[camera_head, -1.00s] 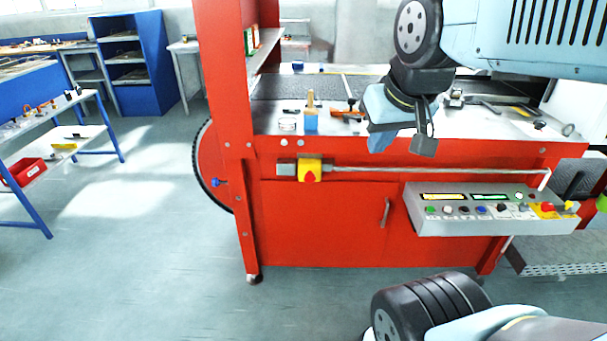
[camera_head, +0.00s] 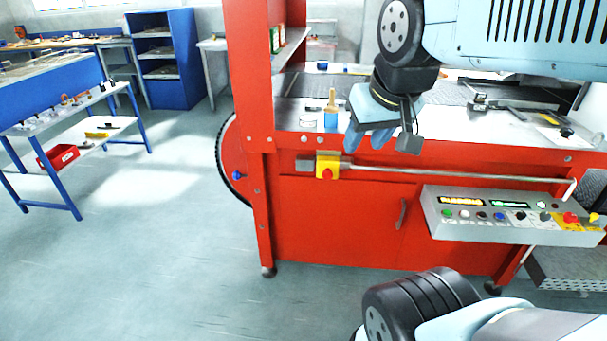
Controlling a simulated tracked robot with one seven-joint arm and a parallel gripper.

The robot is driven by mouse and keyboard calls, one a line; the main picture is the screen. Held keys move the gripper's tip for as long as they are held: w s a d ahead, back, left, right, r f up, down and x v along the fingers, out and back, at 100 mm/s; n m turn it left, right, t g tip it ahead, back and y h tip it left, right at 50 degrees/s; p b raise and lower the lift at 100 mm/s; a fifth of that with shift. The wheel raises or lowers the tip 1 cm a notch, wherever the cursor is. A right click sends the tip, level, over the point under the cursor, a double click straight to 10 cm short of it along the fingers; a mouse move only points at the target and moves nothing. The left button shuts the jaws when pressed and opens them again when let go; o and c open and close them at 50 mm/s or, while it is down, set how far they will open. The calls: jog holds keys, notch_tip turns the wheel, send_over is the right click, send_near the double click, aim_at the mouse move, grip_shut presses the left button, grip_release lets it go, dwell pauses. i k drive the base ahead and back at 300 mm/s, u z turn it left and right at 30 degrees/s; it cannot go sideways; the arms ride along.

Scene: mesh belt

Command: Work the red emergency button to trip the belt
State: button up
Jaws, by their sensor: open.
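A red button (camera_head: 327,174) sits on a yellow box (camera_head: 329,162) on the front of the red machine, at the left end of a metal conduit. Another red button (camera_head: 570,218) is at the right end of the grey control panel (camera_head: 480,232), beside a yellow part. I cannot tell from the picture which of them is the emergency button. My gripper (camera_head: 383,141) hangs open and empty in front of the machine's top front edge. In the picture it is above and right of the yellow box, and left of the panel. It appears to touch neither button.
A red cabinet door with a handle (camera_head: 401,213) is below the conduit. A blue-legged table (camera_head: 60,133) stands at left. The floor (camera_head: 170,250) between is clear.

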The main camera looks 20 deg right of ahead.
aim_at(328, 175)
jog(key=z, duration=0.8)
jog(key=i, duration=0.1)
jog(key=u, duration=2.35)
jog(key=k, duration=1.2)
jog(key=z, duration=1.6)
jog(key=i, duration=1.05)
jog(key=z, duration=0.05)
